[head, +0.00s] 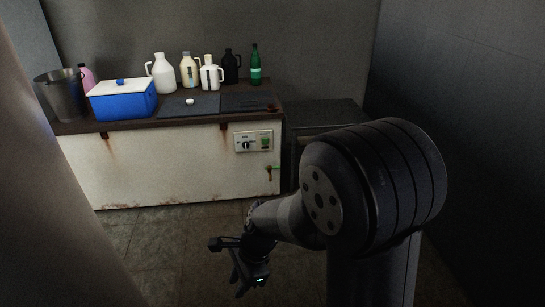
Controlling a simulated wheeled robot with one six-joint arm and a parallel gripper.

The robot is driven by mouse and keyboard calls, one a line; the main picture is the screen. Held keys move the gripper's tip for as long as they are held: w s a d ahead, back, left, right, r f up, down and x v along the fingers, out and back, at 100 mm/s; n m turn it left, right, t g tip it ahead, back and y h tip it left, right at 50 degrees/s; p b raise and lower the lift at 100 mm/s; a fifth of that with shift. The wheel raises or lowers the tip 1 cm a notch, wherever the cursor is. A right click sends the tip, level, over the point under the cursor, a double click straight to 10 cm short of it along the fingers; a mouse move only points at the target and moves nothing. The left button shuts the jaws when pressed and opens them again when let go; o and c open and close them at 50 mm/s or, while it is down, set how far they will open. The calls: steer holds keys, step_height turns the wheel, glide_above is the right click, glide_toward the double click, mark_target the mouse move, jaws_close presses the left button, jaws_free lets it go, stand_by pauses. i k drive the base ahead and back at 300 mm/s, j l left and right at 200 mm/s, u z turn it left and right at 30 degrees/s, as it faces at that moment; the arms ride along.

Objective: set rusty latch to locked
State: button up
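A small rusty-brown latch (268,175) sits low on the right part of the white tank front in the head view. Its handle points downward, and a small green mark (276,167) lies to the right of its top. Whether this is its locked position cannot be told at this size. My gripper (246,288) hangs at the lower middle of the head view, in front of the tank and well apart from the latch. It points downward and appears empty. Its fingers are dark and small, so their opening cannot be judged.
A control panel (253,141) with a knob and green switch is above the latch. On the tank top are a blue cooler (122,101), a metal bucket (62,96), several jugs and a green bottle (255,65). The floor (165,240) before the tank looks clear.

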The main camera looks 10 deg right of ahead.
mark_target(271, 107)
steer(key=i+l+z, duration=0.15)
steer(key=i, duration=1.15)
steer(key=i+l+z, duration=0.15)
steer(key=i, duration=1.15)
steer(key=i+j+z, duration=0.15)
steer(key=i, duration=1.15)
